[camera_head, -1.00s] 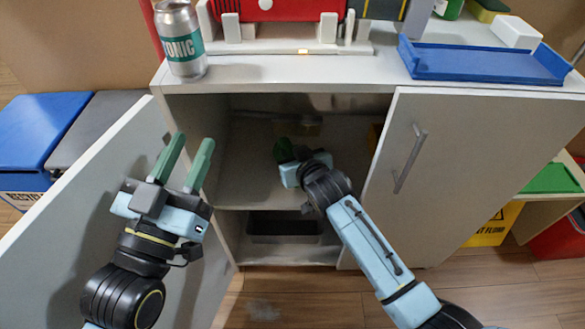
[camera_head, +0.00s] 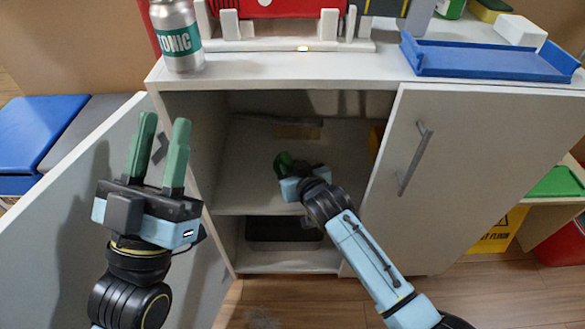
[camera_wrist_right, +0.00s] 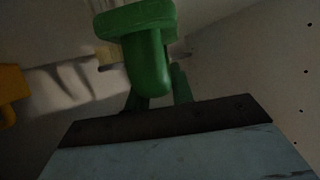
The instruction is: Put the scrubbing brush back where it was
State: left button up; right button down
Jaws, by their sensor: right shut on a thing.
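My right gripper (camera_head: 287,168) reaches into the open cabinet, above the shelf board (camera_head: 245,190). It is shut on a green thing, which I take for the scrubbing brush (camera_wrist_right: 148,50); in the right wrist view its wide head is at the top and a rounded part comes down between the fingers. In the head view only a small green part of it (camera_head: 285,160) shows past the wrist. I cannot tell whether it touches the shelf. My left gripper (camera_head: 164,125) is open and empty, fingers up, in front of the open left door.
The open left door (camera_head: 60,235) stands at the left; the right door (camera_head: 455,175) is shut. A tan block (camera_head: 297,131) and a yellow thing (camera_head: 375,138) are inside the cabinet. A tonic can (camera_head: 179,40) and a blue tray (camera_head: 485,62) stand on top.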

jog(key=shift+f, duration=0.15)
jog(key=c, duration=1.2)
grip_release()
